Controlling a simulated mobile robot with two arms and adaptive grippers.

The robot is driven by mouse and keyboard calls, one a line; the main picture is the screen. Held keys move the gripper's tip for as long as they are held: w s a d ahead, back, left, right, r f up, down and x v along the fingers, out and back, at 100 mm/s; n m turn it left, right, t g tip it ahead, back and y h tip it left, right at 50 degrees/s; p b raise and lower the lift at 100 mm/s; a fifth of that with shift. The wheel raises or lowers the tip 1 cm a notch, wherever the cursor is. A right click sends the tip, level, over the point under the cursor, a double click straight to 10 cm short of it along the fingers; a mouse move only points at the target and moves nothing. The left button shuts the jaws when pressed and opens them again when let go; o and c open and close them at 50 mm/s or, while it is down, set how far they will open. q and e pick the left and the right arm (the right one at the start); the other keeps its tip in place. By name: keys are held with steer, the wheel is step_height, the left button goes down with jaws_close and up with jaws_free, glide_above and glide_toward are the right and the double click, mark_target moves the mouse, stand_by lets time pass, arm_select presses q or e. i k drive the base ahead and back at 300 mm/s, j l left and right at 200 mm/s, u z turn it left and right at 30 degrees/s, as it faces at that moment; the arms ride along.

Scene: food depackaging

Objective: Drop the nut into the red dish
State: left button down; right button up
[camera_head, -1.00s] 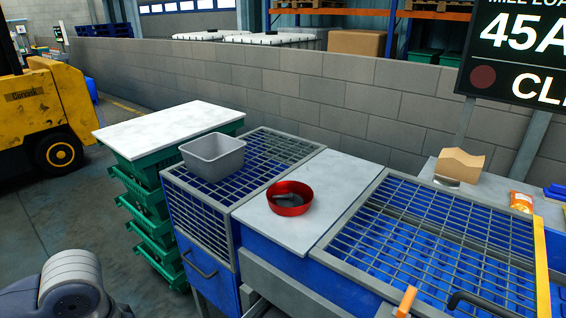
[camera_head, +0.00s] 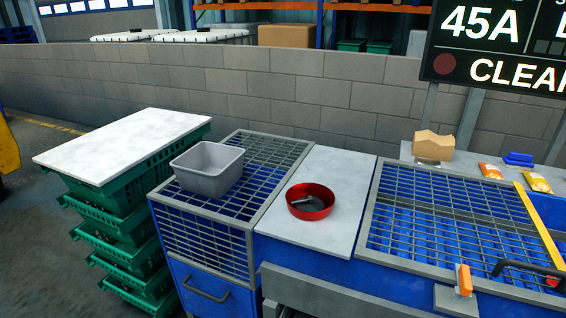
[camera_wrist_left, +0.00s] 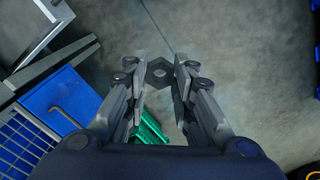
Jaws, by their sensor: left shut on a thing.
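The nut (camera_wrist_left: 159,84) is a dark grey hexagon with a hole, seen in the left wrist view. My left gripper (camera_wrist_left: 160,66) is shut on it, with the nut held between the two fingertips. Concrete floor shows beneath the nut. The red dish (camera_head: 310,213) is round and stands on a pale worktop in the head view. A dark grey part, too small to name, lies inside it. My left gripper is outside the head view, and my right gripper is in neither view.
A grey bin (camera_head: 207,182) stands on the blue-framed grid left of the dish. A white board (camera_head: 124,145) tops stacked green crates (camera_head: 130,222) at left. A larger blue grid (camera_head: 445,225) lies right. The pale worktop (camera_head: 335,170) is clear around the dish.

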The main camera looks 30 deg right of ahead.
mark_target(303, 208)
steer(key=j+z, duration=0.1)
steer(key=z, duration=0.3)
steer(key=j+z, duration=0.15)
steer(key=z, duration=0.3)
steer(key=i+j+z, duration=0.1)
steer(key=z, duration=0.3)
